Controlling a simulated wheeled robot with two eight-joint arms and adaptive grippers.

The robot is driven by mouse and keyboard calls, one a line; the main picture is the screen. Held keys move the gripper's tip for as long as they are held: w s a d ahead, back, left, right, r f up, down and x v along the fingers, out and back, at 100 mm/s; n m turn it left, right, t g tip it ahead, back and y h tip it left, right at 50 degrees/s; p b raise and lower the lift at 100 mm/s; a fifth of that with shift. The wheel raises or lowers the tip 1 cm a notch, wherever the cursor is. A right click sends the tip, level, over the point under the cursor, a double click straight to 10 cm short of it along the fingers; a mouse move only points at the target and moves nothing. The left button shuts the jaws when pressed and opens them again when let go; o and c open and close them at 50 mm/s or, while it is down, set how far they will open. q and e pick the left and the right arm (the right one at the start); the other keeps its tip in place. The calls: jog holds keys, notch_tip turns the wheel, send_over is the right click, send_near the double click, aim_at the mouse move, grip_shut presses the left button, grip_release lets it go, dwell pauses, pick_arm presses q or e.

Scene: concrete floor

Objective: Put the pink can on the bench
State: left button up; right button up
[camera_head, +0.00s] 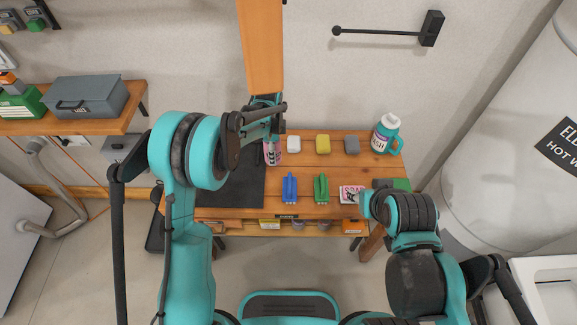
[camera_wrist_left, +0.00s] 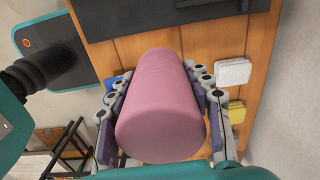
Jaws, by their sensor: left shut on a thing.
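The pink can (camera_wrist_left: 162,105) fills the middle of the left wrist view, between the two fingers of my left gripper (camera_wrist_left: 165,95), which is shut on it. In the head view the pink can (camera_head: 270,157) shows only partly below my left gripper (camera_head: 272,146), at the right edge of a black mat. The wooden bench (camera_head: 232,212) lies under it. I cannot tell whether the can touches the bench top or is held above it. My right arm is at the lower right, and its gripper does not show.
White (camera_head: 293,144), yellow (camera_head: 323,144) and grey (camera_head: 351,145) blocks line the bench's back. A teal-handled jug (camera_head: 386,134) stands at back right. The black mat (camera_head: 235,185) is bare.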

pick_arm(q)
jog(key=shift+w+d+f+m, duration=0.3)
jog(key=shift+w+d+m, duration=0.5)
jog(key=shift+m, duration=0.4)
jog(key=f+b, duration=0.2)
jog(key=f, duration=0.5)
jog(key=shift+d, duration=0.2)
notch_tip(320, 180, down, 2)
jog(key=shift+s+f+b, duration=0.1)
jog(key=shift+f+b, duration=0.15)
jog(key=shift+b, duration=0.3)
jog(key=shift+f, duration=0.3)
jog(key=shift+f, duration=0.15)
jog(key=o, duration=1.3)
jog(key=shift+o, duration=0.2)
